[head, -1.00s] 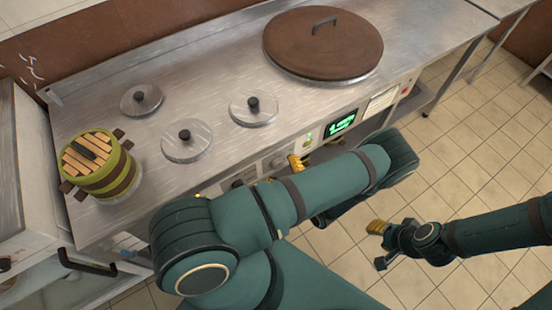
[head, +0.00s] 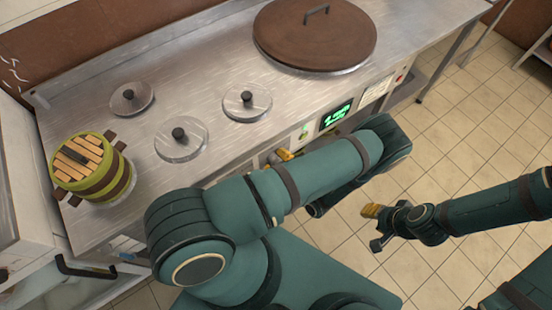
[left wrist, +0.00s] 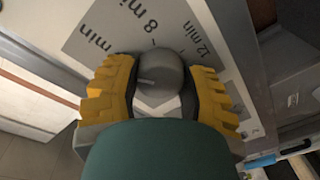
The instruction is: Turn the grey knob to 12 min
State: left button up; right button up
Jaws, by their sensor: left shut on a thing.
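The round grey knob (left wrist: 162,78) shows in the left wrist view, on a light panel with a dark printed scale. The scale's "8 min" (left wrist: 146,22) lies above the knob and "12 min" (left wrist: 199,38) to its upper right. A thin pale mark shows on the knob's left side. My left gripper (left wrist: 165,92) is shut on the knob, one yellow finger on each side. In the head view this gripper (head: 283,154) is at the cooker's front panel, and my forearm hides part of it. My right gripper (head: 372,211) hangs over the floor, away from the panel; its jaw opening is unclear.
A lit green display (head: 336,115) is on the front panel, right of my left gripper. A large brown lid (head: 315,40), several small steel lids (head: 181,142) and a green banded wooden tub (head: 95,175) sit on the steel counter (head: 200,85). Tiled floor is open at right.

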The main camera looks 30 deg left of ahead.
pick_arm(q)
jog(key=shift+w+m, duration=0.1)
jog(key=shift+m, duration=0.2)
jog(key=m, duration=0.5)
jog(key=shift+t, duration=0.3)
jog(key=m, duration=0.7)
jog(key=shift+t+y, duration=0.3)
jog(key=m+t, duration=0.1)
jog(key=m, duration=1.1)
jog(key=shift+m+t, duration=0.3)
jog(key=shift+m, duration=0.1)
jog(key=o, duration=1.2)
jog(key=shift+a+h, duration=0.1)
jog(key=shift+h, duration=0.3)
jog(key=shift+s+f, duration=0.1)
jog(key=shift+s, duration=0.1)
